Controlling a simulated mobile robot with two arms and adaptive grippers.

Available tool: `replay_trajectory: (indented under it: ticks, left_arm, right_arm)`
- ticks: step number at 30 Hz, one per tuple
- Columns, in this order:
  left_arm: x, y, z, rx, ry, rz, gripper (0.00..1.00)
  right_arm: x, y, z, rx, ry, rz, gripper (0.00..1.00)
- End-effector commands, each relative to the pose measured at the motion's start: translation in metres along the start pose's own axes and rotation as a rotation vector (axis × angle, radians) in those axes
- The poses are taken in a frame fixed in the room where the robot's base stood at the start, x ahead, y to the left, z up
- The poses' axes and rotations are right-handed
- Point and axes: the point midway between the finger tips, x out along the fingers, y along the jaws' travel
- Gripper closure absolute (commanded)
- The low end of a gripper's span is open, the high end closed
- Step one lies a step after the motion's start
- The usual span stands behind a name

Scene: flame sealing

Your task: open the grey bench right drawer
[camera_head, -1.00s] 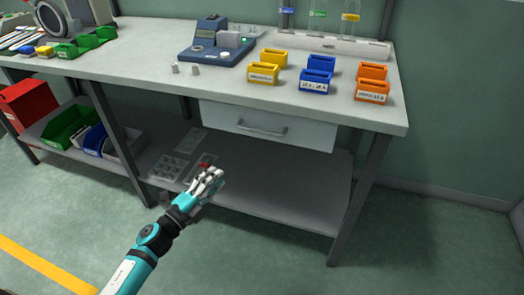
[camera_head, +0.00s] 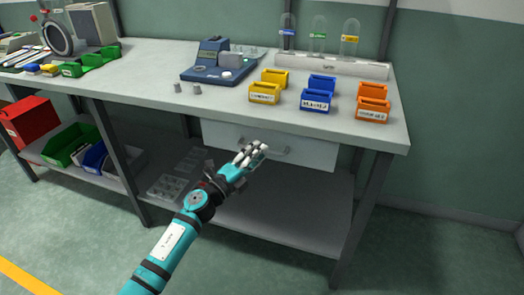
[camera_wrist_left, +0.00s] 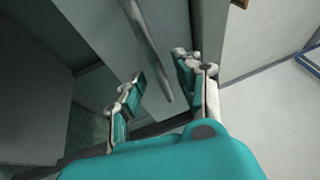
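The grey bench's right drawer (camera_head: 312,152) is a pale front under the bench top. It looks shut. Its bar handle (camera_head: 284,152) is partly hidden behind my left gripper (camera_head: 256,150) in the head view. In the left wrist view, the handle (camera_wrist_left: 148,42) runs across the drawer front (camera_wrist_left: 178,20). There my left gripper (camera_wrist_left: 160,66) is open, with one finger on each side of the handle's line. The fingers do not close on the bar, and I cannot tell whether they touch it. My right gripper is in neither view.
The bench top (camera_head: 225,112) overhangs the drawer. A lower shelf (camera_head: 290,215) with clear trays (camera_head: 170,187) lies below, and a bench leg (camera_head: 360,215) stands to the right. Yellow (camera_head: 264,93), blue (camera_head: 315,100) and orange (camera_head: 372,109) bins stand above. The floor in front is clear.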

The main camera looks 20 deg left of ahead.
Motion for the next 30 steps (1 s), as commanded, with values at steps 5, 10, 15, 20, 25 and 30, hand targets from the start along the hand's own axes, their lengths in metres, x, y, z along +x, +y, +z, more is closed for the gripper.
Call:
replay_trajectory:
  ticks: [5,10,15,20,25,30]
  left_arm:
    - [0.018,0.0,0.0,-0.001,0.0,0.0,0.66]
    - [0.022,0.001,0.0,0.0,0.0,0.001,0.66]
    - [0.022,0.001,0.0,-0.001,0.0,0.001,0.66]
    - [0.021,0.001,0.0,-0.001,0.0,0.001,0.85]
    - [0.021,0.001,0.0,-0.001,0.0,0.001,1.0]
    - [0.021,0.001,0.0,-0.001,0.0,0.002,1.0]
  right_arm:
    - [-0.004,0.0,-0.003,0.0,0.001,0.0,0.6]
    - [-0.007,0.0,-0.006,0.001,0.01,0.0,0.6]
    - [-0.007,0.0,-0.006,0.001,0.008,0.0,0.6]
    - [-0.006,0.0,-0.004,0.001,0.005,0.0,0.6]
    - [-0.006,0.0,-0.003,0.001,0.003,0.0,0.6]
    - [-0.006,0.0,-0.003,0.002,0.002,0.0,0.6]
